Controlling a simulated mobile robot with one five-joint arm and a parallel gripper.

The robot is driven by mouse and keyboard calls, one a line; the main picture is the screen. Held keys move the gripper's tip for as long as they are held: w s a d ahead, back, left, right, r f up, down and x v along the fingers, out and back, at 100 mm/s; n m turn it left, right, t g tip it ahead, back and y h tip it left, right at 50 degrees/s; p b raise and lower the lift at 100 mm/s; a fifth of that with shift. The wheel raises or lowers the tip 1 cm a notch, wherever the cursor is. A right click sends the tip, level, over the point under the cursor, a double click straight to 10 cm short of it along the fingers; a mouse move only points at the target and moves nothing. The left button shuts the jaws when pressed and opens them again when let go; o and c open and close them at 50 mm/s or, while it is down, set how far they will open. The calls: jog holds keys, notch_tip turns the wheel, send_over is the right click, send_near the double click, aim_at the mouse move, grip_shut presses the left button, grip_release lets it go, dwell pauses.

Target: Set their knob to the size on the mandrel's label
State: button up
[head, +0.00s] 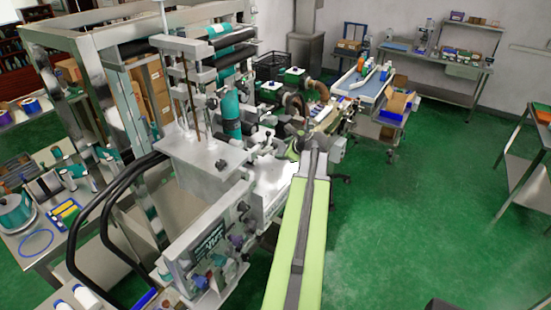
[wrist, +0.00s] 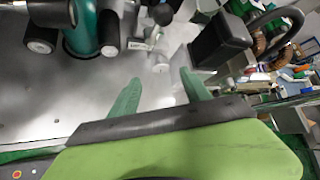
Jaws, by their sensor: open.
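The machine (head: 205,165) stands left of centre in the head view, with an upright teal cylinder (head: 231,115) that may be the mandrel. In the wrist view a teal cylinder (wrist: 82,32) stands among black rollers with pale ends. A small white tag (wrist: 140,45) is there, its writing too small to read. A small pale, round-ended part (wrist: 160,65) lies just beyond my fingertips; I cannot tell whether it is the knob. My gripper (wrist: 158,78) is open, its two green fingers apart with nothing between them. In the head view my arm hides the gripper's surroundings.
A black block-shaped part (wrist: 220,40) and a curved black handle lie close by the right finger. In the head view a control panel (head: 205,250) with several coloured knobs is at the front. A blue-topped cart (head: 365,82) stands behind.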

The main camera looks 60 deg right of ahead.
aim_at(275, 152)
jog(key=b+x, duration=0.3)
jog(key=x, duration=0.4)
jog(key=shift+w+d+f+b, duration=0.15)
jog(key=shift+f+b, duration=0.15)
jog(key=shift+b, duration=0.05)
jog(key=shift+w+d+f, duration=0.1)
jog(key=shift+w+d, duration=0.05)
jog(key=shift+w, duration=0.2)
jog(key=c, duration=1.2)
jog(key=shift+d, duration=0.35)
grip_shut()
jog(key=shift+a, duration=0.3)
jog(key=shift+a+f+b, duration=0.1)
jog(key=shift+b, duration=0.3)
